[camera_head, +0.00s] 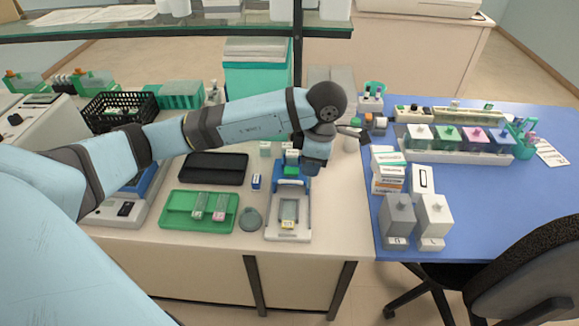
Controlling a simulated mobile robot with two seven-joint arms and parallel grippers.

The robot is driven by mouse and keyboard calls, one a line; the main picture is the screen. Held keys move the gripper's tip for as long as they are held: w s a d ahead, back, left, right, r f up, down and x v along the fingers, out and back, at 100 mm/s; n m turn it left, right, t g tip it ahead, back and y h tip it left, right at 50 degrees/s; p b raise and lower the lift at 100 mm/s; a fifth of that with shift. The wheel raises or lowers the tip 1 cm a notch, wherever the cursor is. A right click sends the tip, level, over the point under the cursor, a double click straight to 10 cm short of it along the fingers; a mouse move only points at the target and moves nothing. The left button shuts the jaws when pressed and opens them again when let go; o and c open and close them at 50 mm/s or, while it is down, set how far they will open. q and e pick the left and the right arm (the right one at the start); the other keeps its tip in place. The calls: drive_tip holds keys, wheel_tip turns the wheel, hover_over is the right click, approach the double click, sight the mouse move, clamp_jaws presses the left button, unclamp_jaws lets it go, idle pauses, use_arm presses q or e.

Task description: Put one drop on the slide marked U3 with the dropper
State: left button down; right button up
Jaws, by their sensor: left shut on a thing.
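My left arm reaches in from the left, and its dark gripper (352,132) hangs over the back right of the white bench. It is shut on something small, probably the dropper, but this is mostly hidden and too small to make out. A slide with a yellow end (288,224) lies on a white and blue holder (272,229) in front of the wrist. Two more slides, one with a green end (197,214) and one with a pink end (219,216), lie on a green tray (172,217). The slide markings are not readable. My right gripper is not in view.
A dark flat case (215,168) and a grey round piece (250,220) lie near the tray. The bench right of the holder is clear.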

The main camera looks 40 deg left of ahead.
use_arm(q)
drive_tip(key=n, duration=0.6)
drive_tip(key=shift+s+a+f+g+h, duration=0.2)
drive_tip(key=shift+a+f+g+h, duration=0.1)
drive_tip(key=shift+a, duration=0.1)
drive_tip(key=n, duration=0.3)
drive_tip(key=shift+s+a+f+p, duration=0.1)
drive_tip(key=shift+a+f+p, duration=0.15)
drive_tip(key=shift+p, duration=0.1)
drive_tip(key=a+f+n+b, duration=0.1)
drive_tip(key=f+n, duration=0.1)
drive_tip(key=n, duration=0.4)
drive_tip(key=s+a+f+n+h+b, duration=0.1)
drive_tip(key=f+n, duration=0.2)
drive_tip(key=n, duration=0.4)
drive_tip(key=a+f+n+t+h+b, duration=0.1)
drive_tip(key=f+n, duration=0.2)
drive_tip(key=n, duration=0.3)
drive_tip(key=shift+s+a+f, duration=0.1)
drive_tip(key=shift+s+a, duration=0.05)
drive_tip(key=shift+s, duration=0.1)
drive_tip(key=shift+f+b, duration=0.35)
drive_tip(key=shift+b, duration=0.05)
